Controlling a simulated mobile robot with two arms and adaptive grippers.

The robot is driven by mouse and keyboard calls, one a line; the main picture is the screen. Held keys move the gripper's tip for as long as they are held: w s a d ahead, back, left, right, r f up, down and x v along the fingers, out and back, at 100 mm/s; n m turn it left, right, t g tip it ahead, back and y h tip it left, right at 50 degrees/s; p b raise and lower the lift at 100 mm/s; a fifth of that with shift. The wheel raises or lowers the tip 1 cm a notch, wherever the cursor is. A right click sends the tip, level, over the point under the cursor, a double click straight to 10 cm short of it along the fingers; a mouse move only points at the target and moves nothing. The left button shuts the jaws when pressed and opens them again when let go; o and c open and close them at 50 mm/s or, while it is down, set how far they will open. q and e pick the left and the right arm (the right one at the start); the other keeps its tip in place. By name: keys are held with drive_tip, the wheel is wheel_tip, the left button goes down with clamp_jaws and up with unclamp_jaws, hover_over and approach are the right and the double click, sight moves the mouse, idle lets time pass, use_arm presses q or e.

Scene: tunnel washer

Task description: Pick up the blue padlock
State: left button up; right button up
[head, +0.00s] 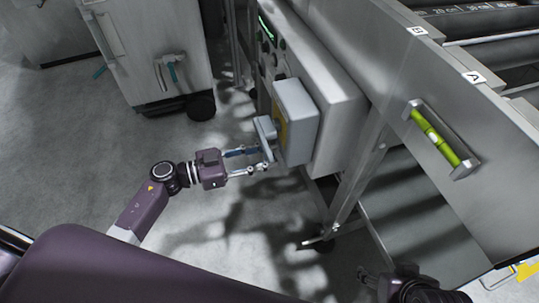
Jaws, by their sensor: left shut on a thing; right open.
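The blue padlock (241,152) shows as a small dark blue shape at the fingers of my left gripper (257,161). My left gripper is shut on it, just left of a grey lever (266,135) on a grey switch box (299,122). The fingers hide part of the padlock, and I cannot tell whether it touches the lever. My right gripper (404,286) is at the bottom edge, partly cut off, open and well apart from the padlock.
The switch box has a yellow plate and sits on a larger grey cabinet (335,110). A machine panel with a green-yellow handle (435,137) stands at right. A wheeled white cabinet (150,50) stands at the back left. The floor around my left arm is clear.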

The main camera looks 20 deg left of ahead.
use_arm(q)
drive_tip(key=shift+r, duration=0.1)
drive_tip(key=shift+c, duration=0.4)
drive_tip(key=p+v, duration=0.2)
drive_tip(key=v, duration=1.6)
drive_tip(key=shift+r+p, duration=0.2)
drive_tip(key=shift+p, duration=0.2)
use_arm(e)
drive_tip(key=shift+s+d+f+g, duration=0.1)
drive_tip(key=shift+s+d+g, duration=0.1)
drive_tip(key=shift+s+g, duration=0.35)
drive_tip(key=shift+s+d+g, duration=0.2)
drive_tip(key=shift+s+g, duration=0.05)
drive_tip(key=shift+s, duration=0.6)
use_arm(q)
drive_tip(key=shift+w, duration=0.1)
use_arm(e)
drive_tip(key=shift+w+r, duration=0.25)
drive_tip(key=shift+r, duration=0.05)
